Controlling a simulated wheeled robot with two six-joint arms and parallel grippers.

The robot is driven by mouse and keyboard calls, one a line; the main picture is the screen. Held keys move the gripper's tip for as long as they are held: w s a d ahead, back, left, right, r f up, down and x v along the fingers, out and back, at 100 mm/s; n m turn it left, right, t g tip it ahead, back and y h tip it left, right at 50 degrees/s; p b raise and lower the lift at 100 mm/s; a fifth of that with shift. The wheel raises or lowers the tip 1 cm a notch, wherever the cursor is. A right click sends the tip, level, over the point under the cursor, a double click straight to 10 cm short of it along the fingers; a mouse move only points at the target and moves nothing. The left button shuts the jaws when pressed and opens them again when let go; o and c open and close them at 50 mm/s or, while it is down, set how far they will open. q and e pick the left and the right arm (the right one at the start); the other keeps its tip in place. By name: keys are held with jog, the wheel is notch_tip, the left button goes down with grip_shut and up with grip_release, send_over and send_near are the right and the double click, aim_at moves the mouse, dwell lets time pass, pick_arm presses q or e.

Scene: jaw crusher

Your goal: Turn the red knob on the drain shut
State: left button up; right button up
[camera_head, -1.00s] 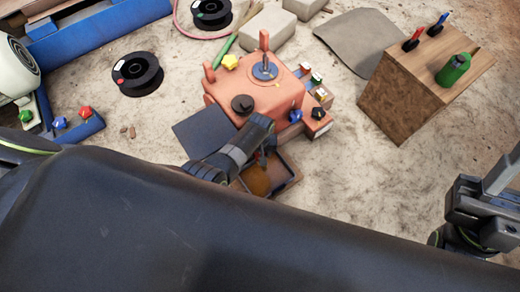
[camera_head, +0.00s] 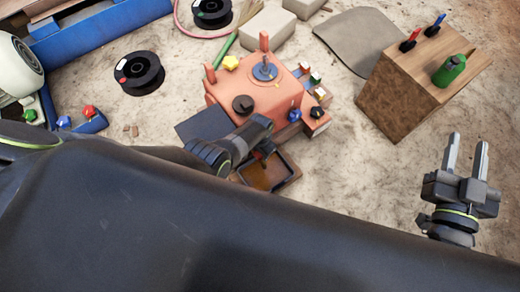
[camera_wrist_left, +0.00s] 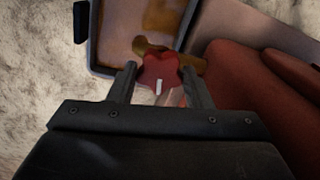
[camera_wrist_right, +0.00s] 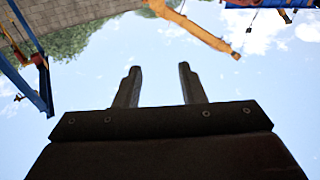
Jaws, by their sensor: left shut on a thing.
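The red knob (camera_wrist_left: 159,70) sits between the two fingers of my left gripper (camera_wrist_left: 158,82) in the left wrist view. It has a lobed shape, and a white mark on it points toward the gripper's palm. A brass-coloured drain fitting (camera_wrist_left: 148,47) shows just beyond it, over the tray. In the head view my left gripper (camera_head: 262,150) is at the front of the orange machine (camera_head: 262,97), above the brown tray (camera_head: 294,176), and mostly hides the knob. My right gripper (camera_head: 467,155) is open and empty, fingers up, at the right; it also shows in the right wrist view (camera_wrist_right: 157,85).
Blue (camera_head: 294,116) and black (camera_head: 317,112) knobs sit close by on the machine. A wooden block (camera_head: 395,98) holding tools and a green bottle (camera_head: 450,70) stands to the right. A black spool (camera_head: 139,72) lies left. Bare ground separates the machine and block.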

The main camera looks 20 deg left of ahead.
pick_arm(q)
jog(key=shift+m, duration=1.3)
pick_arm(e)
jog(key=shift+f+g, duration=0.8)
jog(key=shift+f, duration=0.55)
pick_arm(q)
jog(key=o, duration=1)
